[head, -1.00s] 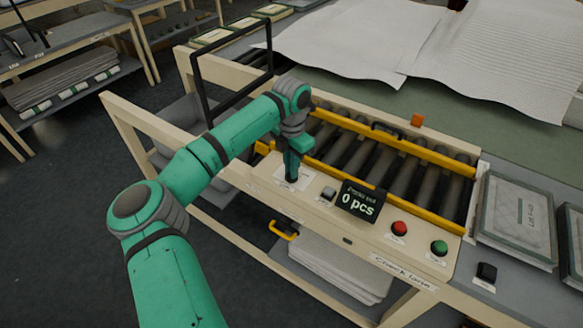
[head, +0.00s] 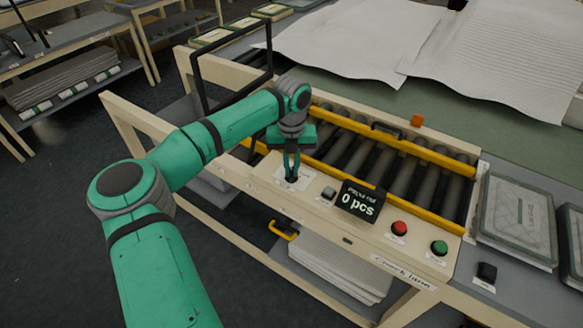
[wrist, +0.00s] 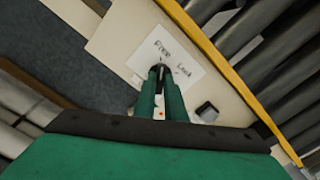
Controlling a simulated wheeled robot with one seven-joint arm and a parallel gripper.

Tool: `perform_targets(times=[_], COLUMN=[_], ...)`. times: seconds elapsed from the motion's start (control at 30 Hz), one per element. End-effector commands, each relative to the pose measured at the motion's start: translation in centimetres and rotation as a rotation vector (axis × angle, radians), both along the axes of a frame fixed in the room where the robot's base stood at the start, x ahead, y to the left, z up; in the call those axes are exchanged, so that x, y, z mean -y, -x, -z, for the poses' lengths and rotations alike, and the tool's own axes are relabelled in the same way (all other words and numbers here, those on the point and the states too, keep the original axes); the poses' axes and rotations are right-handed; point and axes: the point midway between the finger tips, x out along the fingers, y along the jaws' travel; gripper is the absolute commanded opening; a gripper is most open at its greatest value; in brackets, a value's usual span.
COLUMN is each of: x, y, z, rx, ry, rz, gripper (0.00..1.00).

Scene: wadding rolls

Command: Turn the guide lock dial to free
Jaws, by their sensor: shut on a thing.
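My gripper (head: 291,176) points down at the cream panel in front of the rollers, its jaws shut on the small dark guide lock dial (wrist: 158,72). The dial sits on a white label card (wrist: 172,50) with the handwritten words "Free" at the left and "Lock" at the right in the wrist view. The card (head: 281,172) also shows around the fingertips in the head view. The fingers hide much of the dial, and I cannot tell for sure which word it points to.
To the right on the panel are a small grey switch (head: 328,194), a display reading "0 pcs" (head: 359,202), a red button (head: 399,228) and a green button (head: 440,247). A yellow guide rail (head: 400,204) runs behind them, beside the rollers (head: 375,165). A black frame (head: 203,80) stands at the left.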

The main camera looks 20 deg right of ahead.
Motion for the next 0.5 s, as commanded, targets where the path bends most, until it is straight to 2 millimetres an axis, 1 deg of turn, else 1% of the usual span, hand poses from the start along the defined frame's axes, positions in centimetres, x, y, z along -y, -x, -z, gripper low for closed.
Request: perform_targets(times=[0.23, 0.5], x=[-0.03, -0.01], y=[-0.06, -0.07], z=[-0.1, -0.11], rx=[0.002, 0.002], ry=[0.0, 0.001], rz=[-0.087, -0.114], gripper=[0.0, 0.0])
